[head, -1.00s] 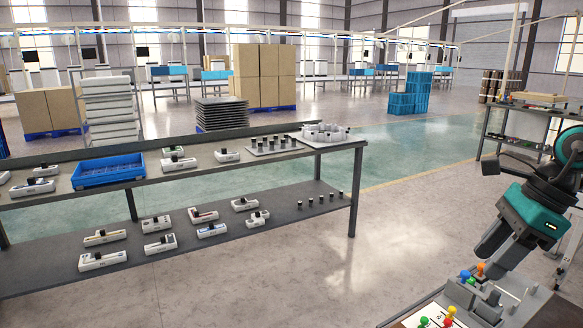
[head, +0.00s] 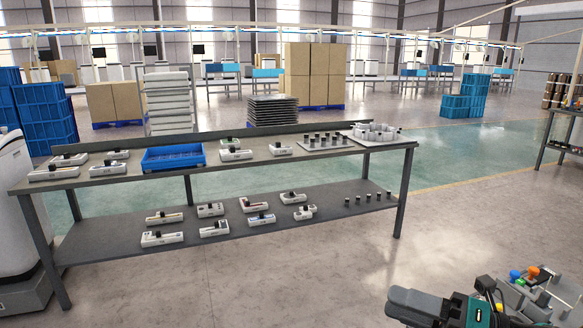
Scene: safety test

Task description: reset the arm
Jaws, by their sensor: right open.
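My right gripper (head: 398,305) is at the bottom right of the head view, with dark grey fingers pointing left. It looks open, and I see nothing between its fingers. The teal part of my right arm (head: 466,311) lies just right of it, cut off by the bottom edge. The gripper is in front of the shelf table's right end and left of a small fixture with coloured knobs (head: 540,292). My left gripper is not in view.
A two-level table (head: 315,226) holds several white devices and a blue tray (head: 173,158). A white machine (head: 18,225) stands at the left edge. Another table (head: 566,110) is at the far right. Floor (head: 300,280) between my arm and the two-level table is clear.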

